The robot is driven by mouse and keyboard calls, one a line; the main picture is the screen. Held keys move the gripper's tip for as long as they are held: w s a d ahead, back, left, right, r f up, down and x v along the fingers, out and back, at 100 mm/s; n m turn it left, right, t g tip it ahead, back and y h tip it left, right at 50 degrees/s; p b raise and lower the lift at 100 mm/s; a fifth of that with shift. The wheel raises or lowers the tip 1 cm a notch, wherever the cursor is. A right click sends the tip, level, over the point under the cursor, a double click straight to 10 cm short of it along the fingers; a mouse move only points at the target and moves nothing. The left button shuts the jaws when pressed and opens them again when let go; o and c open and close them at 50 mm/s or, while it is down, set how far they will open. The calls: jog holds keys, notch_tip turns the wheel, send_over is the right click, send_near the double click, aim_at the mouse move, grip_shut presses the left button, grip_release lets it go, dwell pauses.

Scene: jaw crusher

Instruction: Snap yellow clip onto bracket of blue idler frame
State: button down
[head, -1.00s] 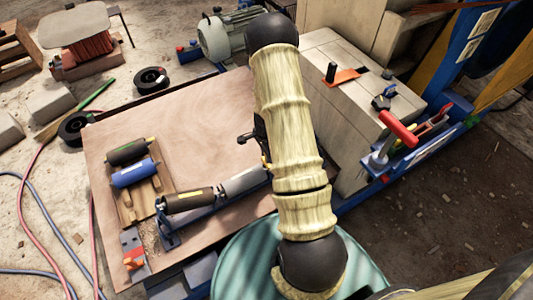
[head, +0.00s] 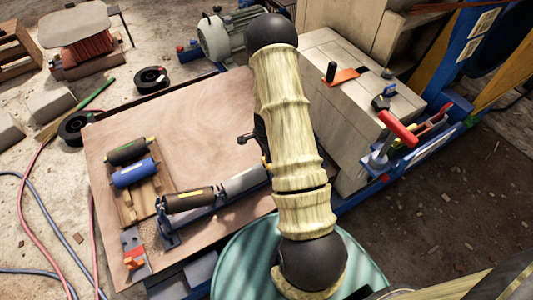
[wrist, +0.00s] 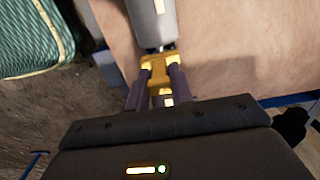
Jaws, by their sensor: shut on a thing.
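My gripper (wrist: 157,85) is shut on the yellow clip (wrist: 157,70) in the wrist view. The clip sits between the two dark fingers, right by the end of a grey roller (wrist: 152,22); I cannot tell whether it touches the bracket there. In the head view the blue idler frame (head: 205,222) lies on the wooden table top, carrying a dark roller (head: 188,200) and a grey roller (head: 243,182). A bit of yellow (head: 265,161) shows at the frame's right end beside my arm. My arm hides most of that end and the gripper.
The plywood table top (head: 200,110) is bare behind the frame. A wooden pallet (head: 132,211) with a black roller (head: 128,151) and a blue roller (head: 134,173) stands at left. A red-handled tool (head: 397,128) stands right of my arm. A green round surface (head: 240,258) lies in front.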

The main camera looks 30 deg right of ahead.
jog(key=shift+f+b, duration=0.55)
jog(key=shift+f, duration=0.6)
jog(key=shift+r, duration=0.15)
jog(key=shift+r+p, duration=0.9)
jog(key=shift+p, duration=0.05)
jog(key=shift+p, duration=0.45)
dwell(1.3)
jog(key=shift+f+b, duration=0.65)
jog(key=shift+f, duration=0.45)
dwell(0.3)
jog(key=c, duration=1.1)
grip_release()
jog(key=shift+c, duration=0.2)
